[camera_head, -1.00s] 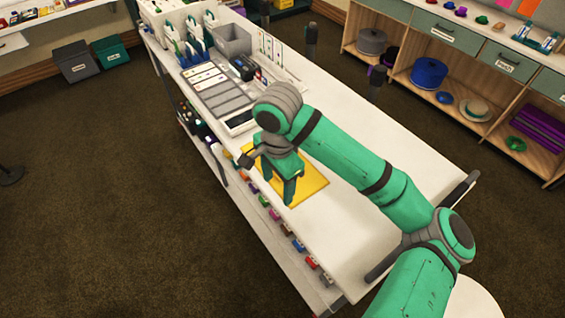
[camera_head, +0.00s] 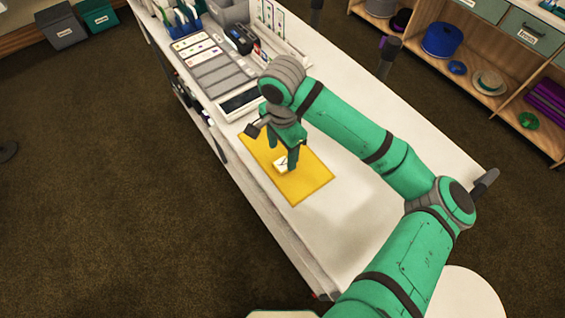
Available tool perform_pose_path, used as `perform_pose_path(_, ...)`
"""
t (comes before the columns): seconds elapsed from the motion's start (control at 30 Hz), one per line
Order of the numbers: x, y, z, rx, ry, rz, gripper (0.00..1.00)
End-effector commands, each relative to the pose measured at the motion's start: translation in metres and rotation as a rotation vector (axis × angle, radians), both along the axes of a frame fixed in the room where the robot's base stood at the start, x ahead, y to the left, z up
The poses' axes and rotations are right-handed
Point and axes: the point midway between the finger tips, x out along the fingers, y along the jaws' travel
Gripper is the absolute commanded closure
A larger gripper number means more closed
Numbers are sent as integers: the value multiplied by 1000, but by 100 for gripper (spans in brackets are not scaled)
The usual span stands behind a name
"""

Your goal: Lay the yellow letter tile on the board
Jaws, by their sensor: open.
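The yellow letter tile (camera_head: 281,165) is a small pale-topped block with yellow sides and a dark mark on top. It lies on a flat yellow mat (camera_head: 312,183) on the white table. My gripper (camera_head: 283,152) is open, with its green fingers pointing down just above and beside the tile. One finger partly overlaps the tile in this view, and I cannot tell whether they touch. A grey board with several strips (camera_head: 222,78) lies further back on the table; I cannot tell whether this or the mat is the task's board.
A dark-screened device (camera_head: 239,103) lies between the mat and the strips. A grey bin (camera_head: 228,12) and card holders stand at the far end. The white table (camera_head: 352,222) is clear to the right of the mat. Shelves (camera_head: 470,85) stand across the aisle.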

Motion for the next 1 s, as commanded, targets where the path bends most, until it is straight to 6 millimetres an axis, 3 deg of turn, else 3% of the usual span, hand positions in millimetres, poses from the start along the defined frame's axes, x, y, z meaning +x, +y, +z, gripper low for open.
perform_pose_path(0.17, 0, 1, -10, 0, 0, 3, 41)
perform_pose_path(0.5, 2, -1, -53, -1, 2, 5, 41)
perform_pose_path(0.8, 3, -1, -58, 0, 0, 6, 41)
perform_pose_path(0.83, 3, -1, -58, 0, 0, 6, 43)
perform_pose_path(1.0, 3, -1, -58, 0, 0, 5, 84)
